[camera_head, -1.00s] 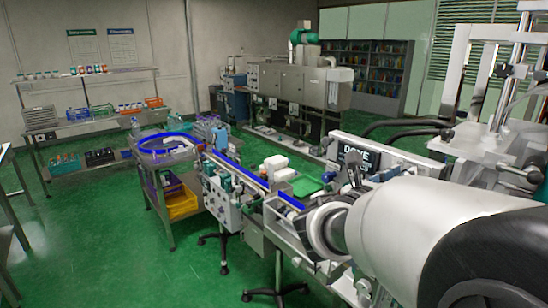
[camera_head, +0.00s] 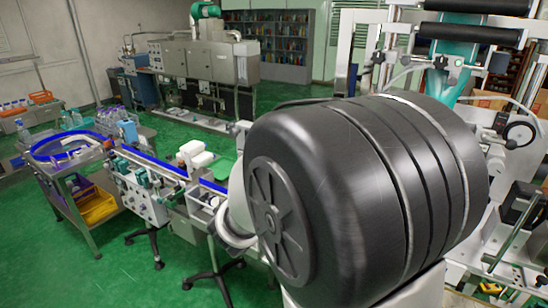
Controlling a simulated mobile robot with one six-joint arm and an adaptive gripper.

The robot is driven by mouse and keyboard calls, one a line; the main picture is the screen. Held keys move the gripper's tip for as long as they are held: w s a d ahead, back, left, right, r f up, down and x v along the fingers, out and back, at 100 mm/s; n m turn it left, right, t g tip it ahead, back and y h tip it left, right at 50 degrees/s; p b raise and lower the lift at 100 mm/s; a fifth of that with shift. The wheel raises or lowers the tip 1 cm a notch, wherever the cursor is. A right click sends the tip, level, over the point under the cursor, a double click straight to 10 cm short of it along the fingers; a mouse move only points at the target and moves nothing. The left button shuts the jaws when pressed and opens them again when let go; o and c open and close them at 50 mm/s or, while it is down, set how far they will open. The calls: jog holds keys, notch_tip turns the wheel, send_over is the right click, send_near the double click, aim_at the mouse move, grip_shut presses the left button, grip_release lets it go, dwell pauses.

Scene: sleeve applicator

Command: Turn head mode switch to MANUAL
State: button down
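The head mode switch cannot be made out in this view. The sleeve applicator machine (camera_head: 487,140), with metal posts, dark rollers and a black handwheel, stands at the right, partly hidden behind my arm. My arm's large dark joint fills the middle and right of the picture. My gripper is not in view, so whether it is open or shut does not show.
A conveyor (camera_head: 150,160) with a blue belt and a control box (camera_head: 135,190) runs at the left of my arm. A cart (camera_head: 75,205) with a yellow crate (camera_head: 98,207) stands further left. Green floor is clear at the lower left.

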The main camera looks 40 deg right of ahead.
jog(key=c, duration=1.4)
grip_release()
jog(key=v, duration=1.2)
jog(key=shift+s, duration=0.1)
